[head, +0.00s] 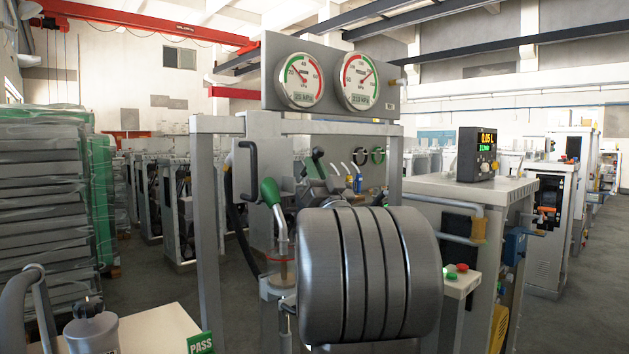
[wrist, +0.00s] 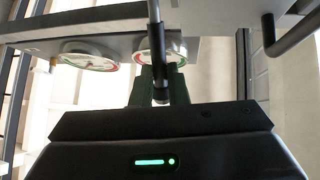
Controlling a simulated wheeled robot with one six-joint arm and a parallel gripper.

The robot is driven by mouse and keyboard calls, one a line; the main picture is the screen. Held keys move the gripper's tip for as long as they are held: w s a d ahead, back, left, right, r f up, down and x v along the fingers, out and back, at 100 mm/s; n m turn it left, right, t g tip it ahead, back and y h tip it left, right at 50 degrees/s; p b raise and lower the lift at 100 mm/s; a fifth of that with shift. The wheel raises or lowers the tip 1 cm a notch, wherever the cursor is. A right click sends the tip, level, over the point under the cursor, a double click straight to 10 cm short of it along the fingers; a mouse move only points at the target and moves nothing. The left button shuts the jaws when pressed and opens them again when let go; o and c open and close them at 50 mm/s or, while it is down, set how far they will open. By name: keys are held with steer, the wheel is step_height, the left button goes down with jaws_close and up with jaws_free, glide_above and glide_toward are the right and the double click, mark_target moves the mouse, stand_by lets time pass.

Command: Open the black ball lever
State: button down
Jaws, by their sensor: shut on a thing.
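In the wrist view, a slim dark lever (wrist: 156,38) comes down from the top and ends in a small rounded tip between the dark green fingers of my gripper (wrist: 161,88). The fingers are shut on this end, and its tip is partly hidden by them. In the head view, my gripper is hidden behind the large grey cylinders of my arm. A dark-ended lever (head: 318,165) shows just above those cylinders, in front of the frame; I cannot tell whether it is the held one.
Two round gauges (head: 305,80) sit on the frame's top panel and also show in the wrist view (wrist: 90,55). A black grab handle (head: 246,165) is nearby. A cabinet with a display (head: 477,154) stands right.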

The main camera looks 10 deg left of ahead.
steer(key=shift+f+t+b, duration=0.15)
steer(key=shift+t+b, duration=0.15)
steer(key=c, duration=1.4)
jaws_free()
steer(key=shift+s+d, duration=0.1)
steer(key=b+v, duration=0.2)
steer(key=v, duration=1.1)
steer(key=shift+s+f, duration=0.2)
steer(key=shift+f, duration=0.05)
steer(key=shift+d, duration=0.1)
steer(key=p+x, duration=0.2)
steer(key=x, duration=1.2)
